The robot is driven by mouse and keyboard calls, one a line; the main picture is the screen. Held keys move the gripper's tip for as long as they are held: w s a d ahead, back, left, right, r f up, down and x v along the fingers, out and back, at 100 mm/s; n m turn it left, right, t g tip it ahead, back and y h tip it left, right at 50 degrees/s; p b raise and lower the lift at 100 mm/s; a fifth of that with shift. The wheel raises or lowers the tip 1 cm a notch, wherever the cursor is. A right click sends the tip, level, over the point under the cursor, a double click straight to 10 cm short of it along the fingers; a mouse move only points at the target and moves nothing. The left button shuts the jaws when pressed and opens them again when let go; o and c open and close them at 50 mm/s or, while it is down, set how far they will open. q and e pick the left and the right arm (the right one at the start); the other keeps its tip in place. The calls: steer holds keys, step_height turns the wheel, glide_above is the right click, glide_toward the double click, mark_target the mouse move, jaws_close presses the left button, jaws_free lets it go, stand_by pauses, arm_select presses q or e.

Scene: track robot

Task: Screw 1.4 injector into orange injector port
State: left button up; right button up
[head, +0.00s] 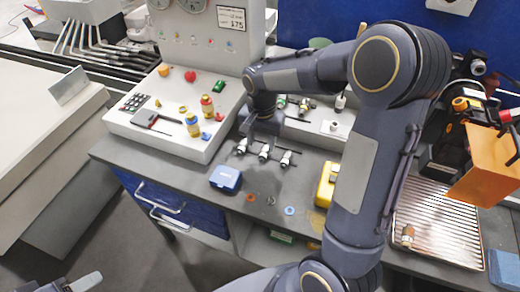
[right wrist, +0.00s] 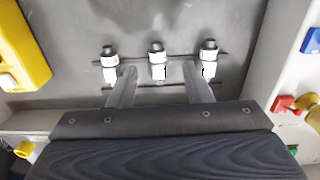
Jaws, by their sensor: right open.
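Three small white injectors with dark caps stand in a row on the grey bench: left (head: 242,146), middle (head: 264,152) and right (head: 286,158). The right wrist view shows them too: left (right wrist: 109,64), middle (right wrist: 157,62), right (right wrist: 208,62). No 1.4 marking is readable. My right gripper (head: 264,134) is open above the row; in the right wrist view its fingers (right wrist: 160,72) reach on either side of the middle injector, gripping nothing. An orange-yellow round part (head: 460,104) shows on the dark engine at the right; I cannot tell if it is the orange port. A piece of my left gripper (head: 82,284) shows at the bottom left.
A control panel (head: 130,122) with knobs stands behind left. A blue box (head: 225,179) and a yellow case (head: 326,185) lie on the bench near the row. A ribbed metal tray (head: 437,250) and an orange box (head: 490,165) are at the right. My right arm hides part of the bench.

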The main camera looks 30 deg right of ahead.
mark_target(262, 155)
steer(key=f, duration=0.5)
steer(key=shift+s+f+p, duration=0.2)
steer(key=shift+p, duration=0.15)
steer(key=shift+c, duration=0.2)
jaws_close()
